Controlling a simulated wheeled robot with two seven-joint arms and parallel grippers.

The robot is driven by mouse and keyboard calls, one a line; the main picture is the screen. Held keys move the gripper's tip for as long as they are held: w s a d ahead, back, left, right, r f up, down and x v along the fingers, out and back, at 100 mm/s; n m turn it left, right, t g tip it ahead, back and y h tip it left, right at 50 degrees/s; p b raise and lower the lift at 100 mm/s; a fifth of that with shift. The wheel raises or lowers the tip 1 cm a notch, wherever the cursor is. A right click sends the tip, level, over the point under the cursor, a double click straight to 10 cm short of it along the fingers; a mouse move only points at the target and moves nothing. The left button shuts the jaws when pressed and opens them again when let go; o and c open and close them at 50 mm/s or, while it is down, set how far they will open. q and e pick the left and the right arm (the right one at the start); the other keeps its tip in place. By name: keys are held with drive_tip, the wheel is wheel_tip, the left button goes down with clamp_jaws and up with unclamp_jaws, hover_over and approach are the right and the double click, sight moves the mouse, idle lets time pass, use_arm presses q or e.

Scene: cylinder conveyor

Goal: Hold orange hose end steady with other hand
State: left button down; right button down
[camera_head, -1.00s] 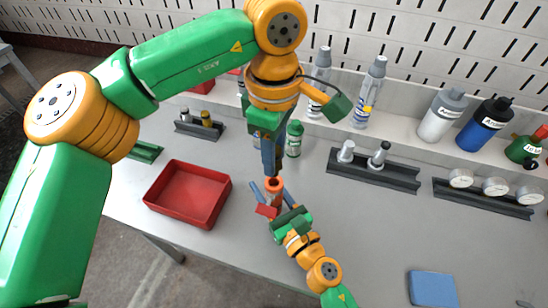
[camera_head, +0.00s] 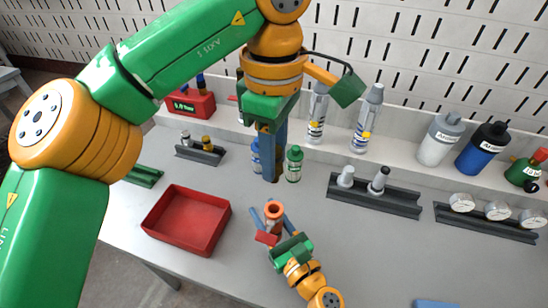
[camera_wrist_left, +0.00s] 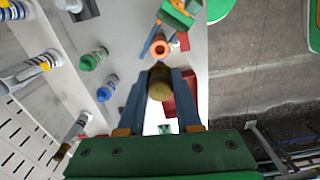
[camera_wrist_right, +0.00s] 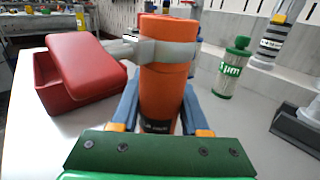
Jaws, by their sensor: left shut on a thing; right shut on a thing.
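The orange hose end (camera_head: 273,210) stands upright above the table, with a grey band (camera_wrist_right: 166,52) around it in the right wrist view. My right gripper (camera_head: 274,232) is shut on its lower part; the fingers sit on both sides of it (camera_wrist_right: 163,95). My left gripper (camera_head: 271,178) is above the hose end, apart from it, fingers pointing down. In the left wrist view it is shut on a brass-coloured cylindrical piece (camera_wrist_left: 160,84). The orange ring of the hose end (camera_wrist_left: 160,47) shows beyond that piece. In the head view the fingers hide the brass piece.
A red tray (camera_head: 187,221) lies left of the hose end. A green bottle (camera_head: 294,163) stands close behind my left fingers. Dark racks (camera_head: 372,195) with fittings and gauges are at right. Bottles (camera_head: 440,138) line the back shelf. The table's right front is mostly clear.

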drive_tip(key=shift+c, duration=1.6)
unclamp_jaws()
drive_tip(key=v, duration=1.1)
drive_tip(key=shift+s+d, duration=0.15)
drive_tip(key=shift+s, duration=0.15)
use_arm(q)
drive_tip(key=shift+r, duration=0.1)
use_arm(e)
drive_tip(key=shift+s+d+r, duration=0.1)
drive_tip(key=shift+s, duration=0.05)
use_arm(q)
drive_tip(key=shift+r+p, duration=0.3)
drive_tip(key=shift+p, duration=0.15)
use_arm(e)
drive_tip(key=shift+r, duration=0.35)
use_arm(q)
wheel_tip(320, 180, up, 4)
drive_tip(key=p, duration=0.5)
drive_tip(key=shift+r, duration=0.25)
drive_tip(key=shift+f, duration=0.15)
use_arm(e)
wheel_tip(320, 180, up, 5)
drive_tip(key=shift+f, duration=0.1)
